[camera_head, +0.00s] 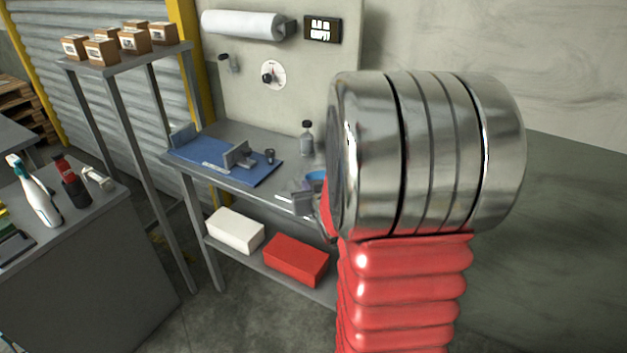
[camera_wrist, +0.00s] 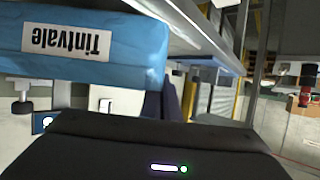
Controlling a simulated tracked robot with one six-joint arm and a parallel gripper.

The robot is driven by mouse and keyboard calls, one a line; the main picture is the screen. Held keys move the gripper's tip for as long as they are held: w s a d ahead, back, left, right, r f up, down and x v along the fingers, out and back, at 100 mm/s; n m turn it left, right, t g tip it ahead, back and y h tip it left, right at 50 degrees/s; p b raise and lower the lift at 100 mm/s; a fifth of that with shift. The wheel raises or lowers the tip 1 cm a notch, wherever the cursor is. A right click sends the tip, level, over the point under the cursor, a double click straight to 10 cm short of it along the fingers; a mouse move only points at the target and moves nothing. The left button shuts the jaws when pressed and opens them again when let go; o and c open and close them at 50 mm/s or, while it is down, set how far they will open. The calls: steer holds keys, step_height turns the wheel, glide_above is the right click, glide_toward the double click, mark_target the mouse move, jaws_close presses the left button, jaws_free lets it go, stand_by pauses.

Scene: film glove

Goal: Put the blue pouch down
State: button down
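The blue pouch (camera_wrist: 90,72) fills the upper left of the wrist view, very close to the camera. Its white label (camera_wrist: 68,40) reads upside down. My gripper (camera_wrist: 167,100) shows as dark finger parts just right of the pouch's lower right end, above the black gripper body. Whether the fingers grip the pouch is not clear.
A blue mat (camera_head: 205,152) with a grey fixture (camera_head: 237,154) and a small dark cup (camera_head: 270,155) lies on the bench. A bottle (camera_head: 307,140) stands at the back. White (camera_head: 235,230) and red boxes (camera_head: 296,257) sit on the lower shelf. A side counter (camera_head: 85,235) holds bottles.

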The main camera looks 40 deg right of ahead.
mark_target(317, 177)
steer(key=shift+w+d, duration=0.3)
steer(key=shift+d, duration=0.55)
steer(key=shift+w+d, duration=0.1)
steer(key=shift+d, duration=0.2)
steer(key=d, duration=0.2)
steer(key=w+d+f, duration=0.1)
steer(key=shift+w+d, duration=0.1)
steer(key=shift+f, duration=0.2)
steer(key=c, duration=2)
jaws_free()
steer(key=shift+c, duration=0.2)
